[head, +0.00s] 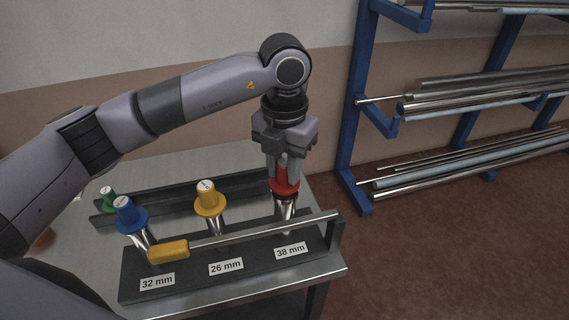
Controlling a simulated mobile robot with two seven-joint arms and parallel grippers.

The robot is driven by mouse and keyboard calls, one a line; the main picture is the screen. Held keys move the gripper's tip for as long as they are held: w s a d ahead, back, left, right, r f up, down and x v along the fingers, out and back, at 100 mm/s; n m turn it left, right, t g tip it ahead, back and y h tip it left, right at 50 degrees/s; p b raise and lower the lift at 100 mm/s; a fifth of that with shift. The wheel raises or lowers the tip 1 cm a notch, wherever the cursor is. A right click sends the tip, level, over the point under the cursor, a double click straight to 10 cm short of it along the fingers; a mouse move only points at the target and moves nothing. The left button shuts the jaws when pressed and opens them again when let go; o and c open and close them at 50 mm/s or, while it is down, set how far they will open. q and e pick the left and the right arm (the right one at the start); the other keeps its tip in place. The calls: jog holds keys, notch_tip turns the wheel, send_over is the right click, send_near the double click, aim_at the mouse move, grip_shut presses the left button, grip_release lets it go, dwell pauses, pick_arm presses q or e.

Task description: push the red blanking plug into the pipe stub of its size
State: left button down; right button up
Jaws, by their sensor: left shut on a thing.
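My left gripper (285,172) points straight down and is shut on the red blanking plug (285,188). The plug's wide red flange shows below the fingers. Directly under it stands a shiny pipe stub (284,212), behind the label "38 mm" (290,250). The plug is at the stub's top; I cannot tell how deep it sits. A yellow plug (209,200) is on the stub behind "26 mm" (226,267), and a blue plug (127,214) is on the stub behind "32 mm" (157,282). My right gripper is not in view.
A bar with a yellow handle (169,249) crosses in front of the stubs on the dark block (190,282). A green plug (108,198) is at the dark rail (240,186) behind. A blue rack (357,110) with metal pipes stands at the right.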

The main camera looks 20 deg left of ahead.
pick_arm(q)
jog(key=shift+f+b, duration=0.65)
jog(key=shift+f, duration=0.25)
jog(key=shift+c, duration=1.4)
grip_release()
jog(key=shift+r+p, duration=2.55)
jog(key=shift+r, duration=1.5)
